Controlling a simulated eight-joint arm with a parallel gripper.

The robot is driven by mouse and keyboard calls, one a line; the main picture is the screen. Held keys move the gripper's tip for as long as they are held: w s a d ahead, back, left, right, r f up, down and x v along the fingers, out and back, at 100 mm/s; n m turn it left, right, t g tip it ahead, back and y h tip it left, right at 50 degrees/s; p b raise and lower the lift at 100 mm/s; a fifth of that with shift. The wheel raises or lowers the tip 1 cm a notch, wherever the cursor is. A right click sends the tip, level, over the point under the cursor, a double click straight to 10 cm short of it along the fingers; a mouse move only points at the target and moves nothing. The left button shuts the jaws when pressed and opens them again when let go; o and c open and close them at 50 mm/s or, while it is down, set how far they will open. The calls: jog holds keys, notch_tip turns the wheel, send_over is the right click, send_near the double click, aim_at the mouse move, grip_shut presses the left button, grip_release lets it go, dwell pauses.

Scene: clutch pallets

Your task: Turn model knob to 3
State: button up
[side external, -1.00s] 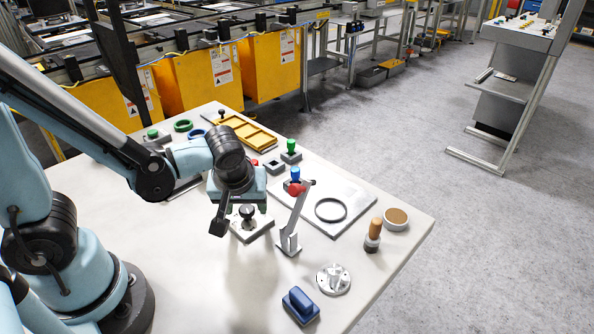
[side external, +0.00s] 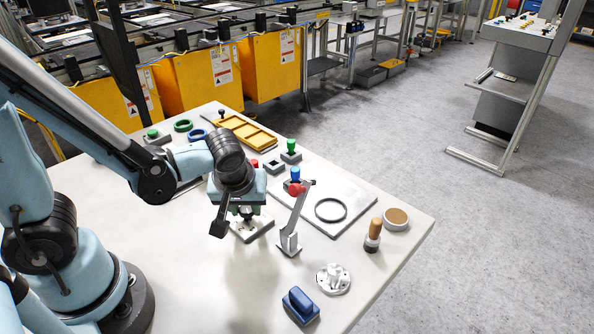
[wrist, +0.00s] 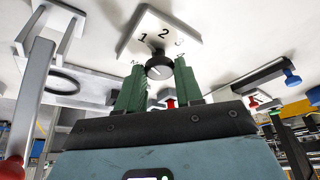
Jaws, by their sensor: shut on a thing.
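The model knob (wrist: 158,67) is a round black knob on a white plate (wrist: 160,22) marked 1, 2 and 3 in the wrist view. A small light mark shows on the knob, but which number it points at is unclear. My gripper (wrist: 159,72) has green fingers on either side of the knob and is shut on it. In the side external view my gripper (side external: 246,213) is down over the plate (side external: 252,231), and the fingers mostly hide the knob.
A grey lever with a red knob (side external: 295,189) stands close right of my gripper. Behind it lies a grey plate with a dark ring (side external: 330,210). The table's front left is clear.

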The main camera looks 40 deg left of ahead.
jog(key=shift+m, duration=0.3)
jog(key=m, duration=0.1)
jog(key=m+t+h, duration=0.1)
jog(key=m, duration=0.1)
jog(key=shift+s+a+m, duration=0.15)
jog(key=shift+m, duration=0.15)
jog(key=m+h, duration=0.2)
jog(key=m, duration=0.2)
jog(key=shift+a, duration=0.15)
jog(key=m+h, duration=0.1)
jog(key=m, duration=0.4)
jog(key=shift+a+h, duration=0.15)
jog(key=shift+h, duration=0.25)
jog(key=shift+a+m+g+h, duration=0.1)
jog(key=shift+m+g+h, duration=0.2)
jog(key=shift+m, duration=0.85)
jog(key=shift+m+g+h, duration=0.2)
jog(key=shift+m+h, duration=0.2)
jog(key=shift+m, duration=0.75)
jog(key=o, duration=1)
jog(key=shift+o, duration=0.2)
